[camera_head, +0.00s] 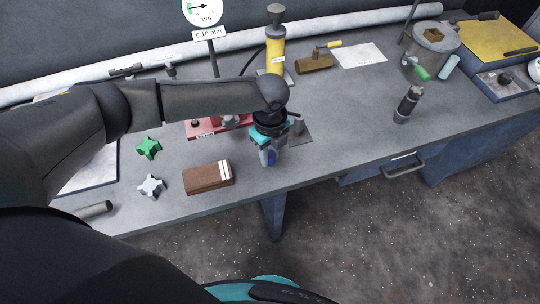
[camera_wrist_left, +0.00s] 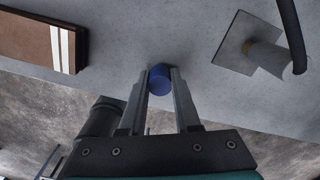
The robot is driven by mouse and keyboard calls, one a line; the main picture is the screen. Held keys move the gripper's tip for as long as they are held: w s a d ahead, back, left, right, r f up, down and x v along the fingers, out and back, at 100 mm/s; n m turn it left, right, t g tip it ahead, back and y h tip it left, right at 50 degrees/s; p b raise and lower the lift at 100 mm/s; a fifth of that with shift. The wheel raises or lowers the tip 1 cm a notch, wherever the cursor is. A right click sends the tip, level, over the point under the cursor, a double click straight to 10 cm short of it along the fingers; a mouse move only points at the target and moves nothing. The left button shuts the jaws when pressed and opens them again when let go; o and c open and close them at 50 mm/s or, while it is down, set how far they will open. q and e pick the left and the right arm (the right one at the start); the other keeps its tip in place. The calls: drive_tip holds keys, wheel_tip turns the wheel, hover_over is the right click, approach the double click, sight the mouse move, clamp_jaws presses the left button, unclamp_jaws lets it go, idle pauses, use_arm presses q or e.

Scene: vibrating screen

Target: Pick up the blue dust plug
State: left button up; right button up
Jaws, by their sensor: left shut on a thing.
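The blue dust plug (camera_wrist_left: 160,79) is a small blue cylinder between the two fingertips of my left gripper (camera_wrist_left: 162,84) in the left wrist view. The fingers touch it on both sides. In the head view my left gripper (camera_head: 268,155) points down over the front part of the bench, and a bit of the blue plug (camera_head: 271,157) shows between the fingers. I cannot tell whether the plug rests on the bench or is just above it. My right gripper is not in view.
A brown block with white stripes (camera_head: 208,177) lies just left of the gripper. A grey plate with a post (camera_head: 298,132) is close on the right. The bench front edge is near. Free bench lies right of centre.

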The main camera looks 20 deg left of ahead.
use_arm(q)
clamp_jaws()
drive_tip(key=shift+r, duration=0.1)
